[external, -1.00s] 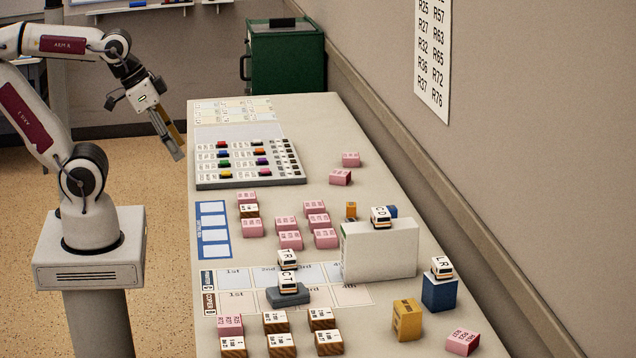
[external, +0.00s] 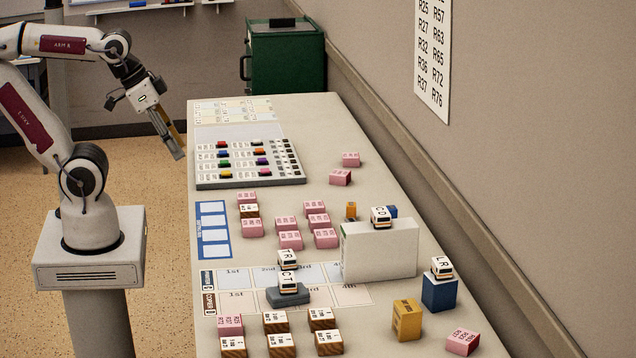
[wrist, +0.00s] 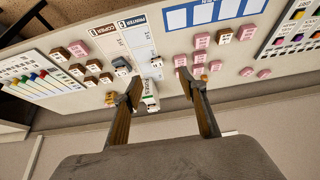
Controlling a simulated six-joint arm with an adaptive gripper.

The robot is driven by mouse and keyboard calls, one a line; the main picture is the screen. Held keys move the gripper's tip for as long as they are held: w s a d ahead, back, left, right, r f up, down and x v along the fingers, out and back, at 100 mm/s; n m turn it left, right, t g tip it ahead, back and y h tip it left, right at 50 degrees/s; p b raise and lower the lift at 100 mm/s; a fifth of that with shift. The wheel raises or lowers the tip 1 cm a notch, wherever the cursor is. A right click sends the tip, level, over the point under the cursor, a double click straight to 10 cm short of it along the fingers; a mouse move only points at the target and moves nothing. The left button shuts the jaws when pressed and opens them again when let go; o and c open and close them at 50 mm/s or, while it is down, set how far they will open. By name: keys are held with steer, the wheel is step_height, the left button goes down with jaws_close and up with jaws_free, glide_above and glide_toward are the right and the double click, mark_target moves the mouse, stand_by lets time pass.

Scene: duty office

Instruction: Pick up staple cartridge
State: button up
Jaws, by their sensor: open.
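My gripper (external: 176,150) hangs in the air at the left of the table, past its edge. In the wrist view its two fingers stand wide apart (wrist: 158,84), with nothing held between them. I cannot tell for sure which thing is the staple cartridge. Small white-topped blocks stand on the table: CT (external: 289,283) on a grey block (external: 272,297), TR (external: 287,259) behind it, CD (external: 381,217) on a white box (external: 378,252), and LR (external: 442,267) on a blue block (external: 439,293). A yellow block (external: 407,320) stands near the front right.
Several pink blocks (external: 290,240) lie mid-table, and wood-sided blocks (external: 276,322) lie at the front. A grey rack (external: 250,182) with coloured pieces lies farther back. The wall (external: 540,200) borders the table's right side. A green cabinet (external: 287,65) stands behind.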

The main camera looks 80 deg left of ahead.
steer(key=w+a+f+g, duration=0.1)
steer(key=w+a+f, duration=0.2)
steer(key=w+f, duration=0.4)
steer(key=w+a+f+n+g, duration=0.1)
steer(key=w+a+f, duration=0.2)
steer(key=w+f, duration=0.4)
steer(key=w+a+f+n+g, duration=0.1)
steer(key=w+a+f, duration=0.2)
steer(key=w, duration=1.5)
step_height(320, 180, down, 5)
steer(key=shift+w+a+r+g, duration=0.1)
steer(key=shift+a+g, duration=0.05)
steer(key=shift+g, duration=0.15)
steer(key=w, duration=0.2)
steer(key=w+f, duration=0.1)
steer(key=shift+w+a+y, duration=0.1)
steer(key=shift+a+y, duration=0.2)
steer(key=shift+a, duration=0.1)
step_height(320, 180, up, 2)
steer(key=t, duration=0.2)
glide_above(354, 219)
steer(key=s, duration=0.3)
steer(key=shift+w+d+r+t, duration=0.2)
steer(key=shift+w+d+t, duration=0.05)
steer(key=shift+t, duration=0.05)
steer(key=shift+x, duration=1.3)
